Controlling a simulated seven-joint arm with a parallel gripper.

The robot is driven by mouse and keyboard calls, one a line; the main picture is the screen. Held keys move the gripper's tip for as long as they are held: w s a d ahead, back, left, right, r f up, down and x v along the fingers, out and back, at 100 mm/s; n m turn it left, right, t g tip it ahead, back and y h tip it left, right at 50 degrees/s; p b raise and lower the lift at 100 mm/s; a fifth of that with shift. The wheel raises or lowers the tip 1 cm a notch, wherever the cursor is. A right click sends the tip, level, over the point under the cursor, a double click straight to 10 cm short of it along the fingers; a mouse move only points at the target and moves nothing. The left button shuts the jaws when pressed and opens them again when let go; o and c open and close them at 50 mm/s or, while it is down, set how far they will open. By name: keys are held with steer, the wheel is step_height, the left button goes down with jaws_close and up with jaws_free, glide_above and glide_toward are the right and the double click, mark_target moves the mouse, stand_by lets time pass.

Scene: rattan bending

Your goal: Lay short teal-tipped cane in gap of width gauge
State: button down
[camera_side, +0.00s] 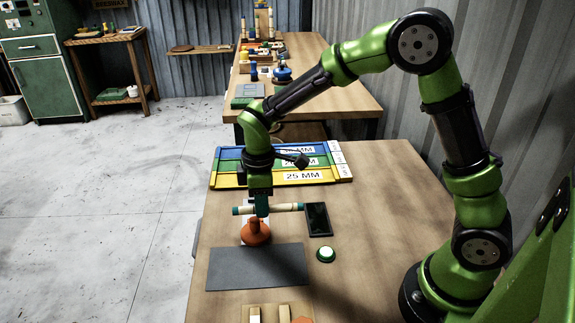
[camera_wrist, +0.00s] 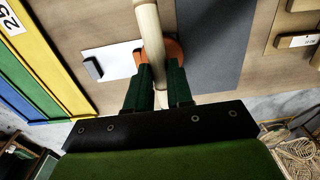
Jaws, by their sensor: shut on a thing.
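My gripper (camera_side: 260,207) is shut on the teal-tipped cane (camera_side: 284,207), a short pale rod lying roughly level, above the table. In the wrist view the cane (camera_wrist: 148,28) runs between the two dark green fingers (camera_wrist: 160,88) and out of the top of the picture. An orange, knob-like object (camera_side: 255,234) stands just below my gripper, partly hidden by the cane in the wrist view. I cannot tell for certain which fixture is the width gauge.
A board with blue, green and yellow lanes (camera_side: 230,179) marked in MM lies at the back. Pale wooden blocks (camera_side: 284,313) stand at the front edge.

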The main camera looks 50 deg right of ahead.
steer(key=w+d, duration=0.3)
steer(key=w, duration=0.5)
steer(key=shift+d+f, duration=0.15)
steer(key=shift+f, duration=3)
steer(key=c, duration=0.9)
jaws_free()
step_height(320, 180, up, 17)
steer(key=shift+f, duration=0.1)
